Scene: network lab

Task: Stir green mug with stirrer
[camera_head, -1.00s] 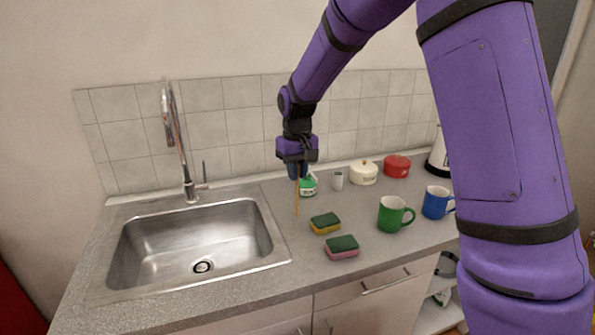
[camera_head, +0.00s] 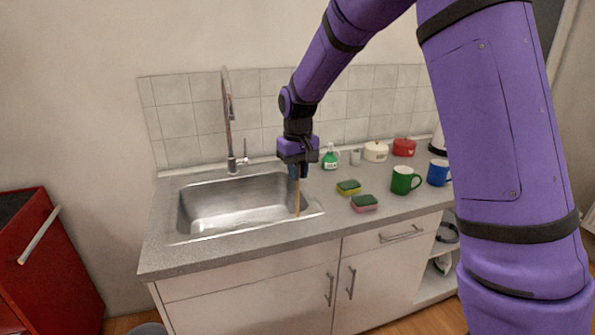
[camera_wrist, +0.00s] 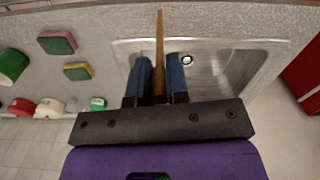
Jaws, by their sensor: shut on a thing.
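A green mug (camera_head: 404,180) stands upright on the counter, right of the sponges. It also shows at the left edge of the wrist view (camera_wrist: 12,66). My gripper (camera_head: 297,172) is shut on a thin wooden stirrer (camera_head: 297,197), which hangs nearly upright, and holds it over the sink's right side. In the wrist view the stirrer (camera_wrist: 160,45) stands out between the two blue fingers of my gripper (camera_wrist: 157,80). My gripper is well to the left of the green mug. The inside of the mug cannot be made out.
Two sponges, one yellow (camera_head: 348,188) and one pink (camera_head: 365,203), lie between my gripper and the mug. A blue mug (camera_head: 438,173) stands right of it. A green bottle (camera_head: 330,158) and pots (camera_head: 376,152) stand behind. The sink (camera_head: 184,212) and faucet (camera_head: 229,120) are left.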

